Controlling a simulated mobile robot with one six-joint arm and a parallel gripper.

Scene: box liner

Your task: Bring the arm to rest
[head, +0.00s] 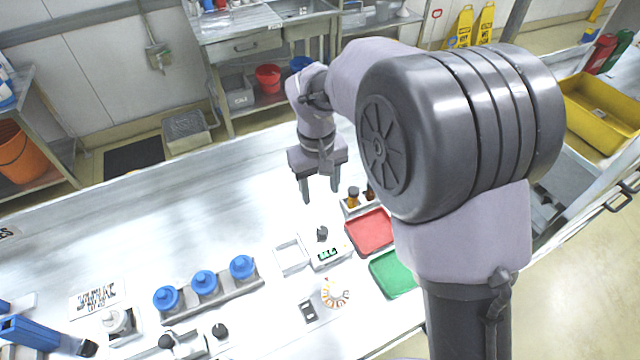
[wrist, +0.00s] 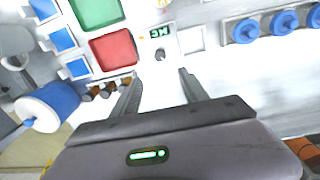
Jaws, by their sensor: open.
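My gripper (head: 320,190) hangs over the white bench (head: 110,230), with its fingers pointing down and apart. In the wrist view my gripper (wrist: 158,88) is open, and nothing is between its fingers. In the head view it is above and behind a small device with a green display (head: 327,253). That device also shows beyond the fingertips in the wrist view (wrist: 160,36). My arm reaches in from the right of the head view and hides part of the bench.
A red tray (head: 370,231) and a green tray (head: 393,273) lie right of the device. Small brown bottles (head: 353,197) stand close to the gripper's right. Blue-lidded jars (head: 204,282) stand in a rack at front left. The bench's left rear is clear.

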